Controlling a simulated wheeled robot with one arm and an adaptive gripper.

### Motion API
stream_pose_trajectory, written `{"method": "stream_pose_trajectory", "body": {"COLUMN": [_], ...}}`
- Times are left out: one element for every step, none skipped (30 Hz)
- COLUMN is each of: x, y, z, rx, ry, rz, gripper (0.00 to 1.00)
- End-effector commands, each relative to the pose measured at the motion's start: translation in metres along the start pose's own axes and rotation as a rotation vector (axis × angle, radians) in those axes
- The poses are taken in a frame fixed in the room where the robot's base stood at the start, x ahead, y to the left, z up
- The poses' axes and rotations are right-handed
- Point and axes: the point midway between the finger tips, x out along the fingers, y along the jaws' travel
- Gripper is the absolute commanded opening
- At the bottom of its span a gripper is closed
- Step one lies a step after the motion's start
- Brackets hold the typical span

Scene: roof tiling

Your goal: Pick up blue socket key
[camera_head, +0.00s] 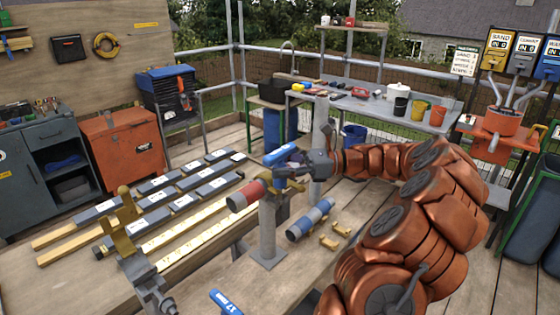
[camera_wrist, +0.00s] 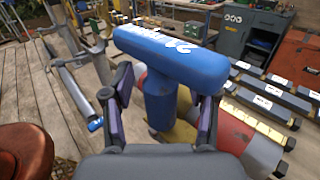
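A blue socket key (camera_head: 281,154) with a T-shaped handle stands above the red-ended pipe and brass clamp on the grey post. In the wrist view its wide blue handle with white lettering (camera_wrist: 172,57) is close to the camera, and its blue stem (camera_wrist: 160,103) points down. My gripper (camera_head: 298,166) is at the key from the right. In the wrist view my gripper's (camera_wrist: 163,112) two fingers stand on either side of the stem, with gaps visible. The key's lower end is hidden. Another blue key handle (camera_head: 226,302), lettered 17 mm, shows at the bottom edge.
The grey post (camera_head: 267,232) carries the red-ended pipe (camera_head: 246,197). A blue-grey pipe piece (camera_head: 310,220) and brass clamps (camera_head: 330,241) lie on the boards to its right. A brass-topped fitting (camera_head: 125,222) stands at front left. Battens with dark blocks lie behind.

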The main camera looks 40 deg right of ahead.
Motion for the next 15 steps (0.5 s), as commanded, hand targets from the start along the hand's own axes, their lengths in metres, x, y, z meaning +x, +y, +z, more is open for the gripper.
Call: {"method": "stream_pose_trajectory", "body": {"x": [-0.0001,-0.0001,-0.0001,-0.0001,-0.0001,-0.0001,-0.0001,-0.0001,-0.0001,-0.0001,-0.0002,-0.0002,-0.0002,-0.0002,-0.0002], "y": [0.0,0.0,0.0,0.0,0.0,0.0,0.0001,0.0001,0.0001,0.0001,0.0001,0.0001,0.0001,0.0001,0.0001], "z": [0.0,0.0,0.0,-0.0001,-0.0001,-0.0001,-0.0001,0.0,0.0,0.0,0.0,0.0,0.0,0.0,0.0], "rx": [0.0,0.0,0.0,0.0,0.0,0.0,0.0,0.0,0.0,0.0,0.0,0.0,0.0,0.0,0.0], "ry": [0.0,0.0,0.0,0.0,0.0,0.0,0.0,0.0,0.0,0.0,0.0,0.0,0.0,0.0,0.0], "rz": [0.0,0.0,0.0,0.0,0.0,0.0,0.0,0.0,0.0,0.0,0.0,0.0,0.0,0.0,0.0], "gripper": [0.5,0.47,0.42,0.39,0.36,0.32,0.29,0.26,0.22,0.19,0.15,0.11,0.08,0.05,0.01]}}
